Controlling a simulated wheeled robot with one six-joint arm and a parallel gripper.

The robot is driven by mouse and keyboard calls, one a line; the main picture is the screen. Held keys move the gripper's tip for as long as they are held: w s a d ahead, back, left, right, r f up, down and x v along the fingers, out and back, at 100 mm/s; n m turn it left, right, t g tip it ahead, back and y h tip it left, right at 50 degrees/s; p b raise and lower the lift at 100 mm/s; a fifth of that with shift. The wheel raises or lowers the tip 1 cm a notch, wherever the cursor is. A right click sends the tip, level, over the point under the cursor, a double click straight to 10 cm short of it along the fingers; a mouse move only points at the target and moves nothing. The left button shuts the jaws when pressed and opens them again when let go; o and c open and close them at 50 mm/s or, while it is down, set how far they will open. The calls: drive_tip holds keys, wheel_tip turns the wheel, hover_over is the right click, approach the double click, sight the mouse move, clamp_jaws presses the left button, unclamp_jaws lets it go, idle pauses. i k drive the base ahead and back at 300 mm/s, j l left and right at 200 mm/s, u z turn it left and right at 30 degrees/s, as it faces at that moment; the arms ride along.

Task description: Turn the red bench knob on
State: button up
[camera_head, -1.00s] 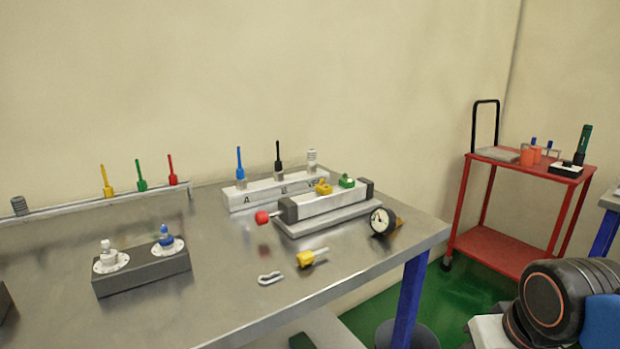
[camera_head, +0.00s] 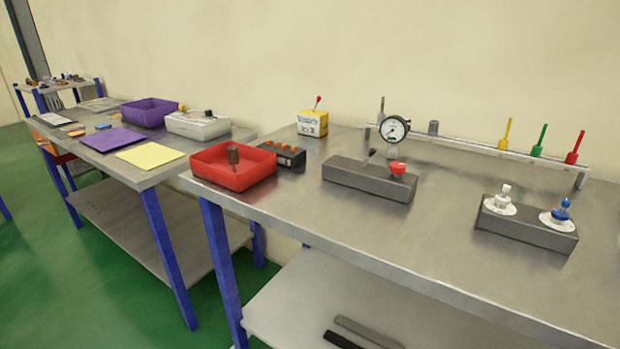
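A red knob (camera_head: 398,168) sits on the right part of a dark grey block (camera_head: 368,180) on the metal bench (camera_head: 455,250). A round dial gauge (camera_head: 394,128) stands behind the block on a clear stem. A small grey lever or fitting shows on the block, left of the red knob. Which way the knob is turned cannot be told. My gripper is not in view.
A red tray (camera_head: 232,168) with a brown cylinder, a black box with orange buttons (camera_head: 282,154) and a yellow box with a red-tipped lever (camera_head: 312,122) stand left of the block. A dark block with white and blue knobs (camera_head: 527,222) stands right. Bench front is clear.

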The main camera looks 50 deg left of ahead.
sight(397, 168)
drive_tip(key=u, duration=1.6)
